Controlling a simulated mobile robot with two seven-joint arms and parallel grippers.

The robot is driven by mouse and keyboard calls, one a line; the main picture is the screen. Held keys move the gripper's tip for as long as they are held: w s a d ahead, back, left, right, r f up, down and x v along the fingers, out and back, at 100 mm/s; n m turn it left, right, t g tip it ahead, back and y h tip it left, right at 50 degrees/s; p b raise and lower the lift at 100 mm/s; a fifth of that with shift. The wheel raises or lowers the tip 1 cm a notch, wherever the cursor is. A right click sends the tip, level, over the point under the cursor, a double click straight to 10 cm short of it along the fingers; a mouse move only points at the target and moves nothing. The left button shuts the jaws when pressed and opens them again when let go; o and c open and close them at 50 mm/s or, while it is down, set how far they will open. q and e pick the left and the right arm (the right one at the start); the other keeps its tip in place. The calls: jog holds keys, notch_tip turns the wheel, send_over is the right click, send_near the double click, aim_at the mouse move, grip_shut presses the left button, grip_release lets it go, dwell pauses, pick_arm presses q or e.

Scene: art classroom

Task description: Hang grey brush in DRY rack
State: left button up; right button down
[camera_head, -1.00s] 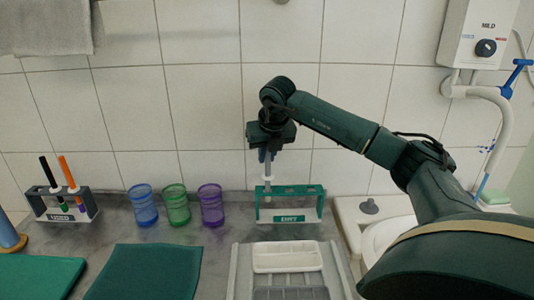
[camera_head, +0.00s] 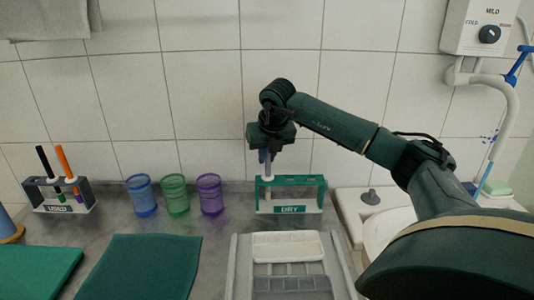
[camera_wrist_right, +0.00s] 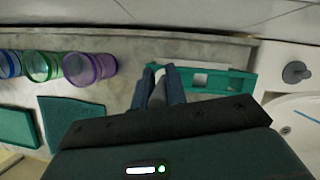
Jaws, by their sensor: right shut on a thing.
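My right gripper (camera_head: 265,155) points down over the left end of the green DRY rack (camera_head: 290,209). It is shut on the grey brush (camera_head: 268,170), which hangs upright below the fingers at the rack's left end. Whether the brush sits in a slot or just in front of it, I cannot tell. In the right wrist view the fingers (camera_wrist_right: 160,88) hold the brush (camera_wrist_right: 158,95) beside the left end of the rack (camera_wrist_right: 230,82). My left gripper is out of view.
A grey USED rack (camera_head: 57,208) with a black-handled and an orange-handled brush stands at left. Blue (camera_head: 142,196), green (camera_head: 175,196) and purple (camera_head: 210,195) cups stand left of the DRY rack. A white tray (camera_head: 288,246) lies in front; a sink (camera_head: 385,232) is at right.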

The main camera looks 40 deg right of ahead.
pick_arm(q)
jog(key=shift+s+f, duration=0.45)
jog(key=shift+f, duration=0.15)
pick_arm(e)
jog(key=shift+f, duration=0.1)
jog(key=c, duration=0.8)
grip_release()
jog(key=shift+o, duration=0.2)
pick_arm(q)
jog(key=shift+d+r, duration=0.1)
pick_arm(e)
jog(key=shift+r+p, duration=2.2)
jog(key=shift+r, duration=0.55)
jog(key=shift+r+p, duration=1.05)
jog(key=shift+r, duration=0.25)
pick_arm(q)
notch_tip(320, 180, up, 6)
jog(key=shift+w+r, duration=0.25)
